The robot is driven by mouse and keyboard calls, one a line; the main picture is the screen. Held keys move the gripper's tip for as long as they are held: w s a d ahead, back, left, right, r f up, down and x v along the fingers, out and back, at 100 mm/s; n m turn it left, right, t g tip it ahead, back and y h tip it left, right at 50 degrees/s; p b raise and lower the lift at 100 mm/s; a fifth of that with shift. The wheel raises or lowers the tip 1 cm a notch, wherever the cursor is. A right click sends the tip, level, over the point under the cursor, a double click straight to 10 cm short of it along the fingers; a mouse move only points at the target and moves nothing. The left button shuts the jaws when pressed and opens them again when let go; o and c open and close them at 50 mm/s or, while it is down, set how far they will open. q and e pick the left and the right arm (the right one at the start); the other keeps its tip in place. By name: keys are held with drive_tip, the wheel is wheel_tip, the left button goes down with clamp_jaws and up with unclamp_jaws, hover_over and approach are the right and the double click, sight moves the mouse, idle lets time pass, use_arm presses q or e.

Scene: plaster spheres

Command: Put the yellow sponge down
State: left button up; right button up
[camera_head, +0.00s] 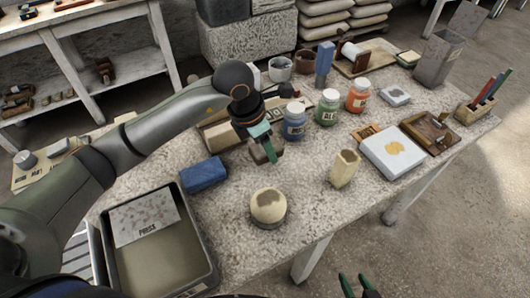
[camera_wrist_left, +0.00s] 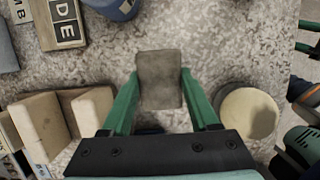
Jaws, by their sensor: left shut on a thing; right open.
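My left gripper (camera_head: 262,146) is shut on a dull grey-brown block (camera_wrist_left: 160,80), which sits between its two green fingers in the left wrist view. The block looks grey-brown, not clearly yellow. In the head view the block (camera_head: 267,153) is partly hidden by the fingers, over the table's middle behind the plaster sphere (camera_head: 268,204). I cannot tell whether it touches the tabletop. The sphere also shows right of the gripper in the wrist view (camera_wrist_left: 249,113). My right gripper (camera_head: 359,287) is open and empty at the bottom edge, in front of the table.
A blue block (camera_head: 204,175) lies left of the gripper. A grey tray (camera_head: 205,272) stands at the front left. Blue (camera_head: 294,122), green (camera_head: 327,107) and orange jars (camera_head: 358,96) stand behind. A pale upright holder (camera_head: 344,169) and white box (camera_head: 391,151) are right. Tabletop around the sphere is clear.

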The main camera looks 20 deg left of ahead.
sight(262, 149)
use_arm(q)
drive_tip(key=shift+s+f, duration=0.1)
drive_tip(key=shift+f, duration=1.3)
drive_tip(key=shift+f, duration=0.15)
drive_tip(key=o, duration=1.2)
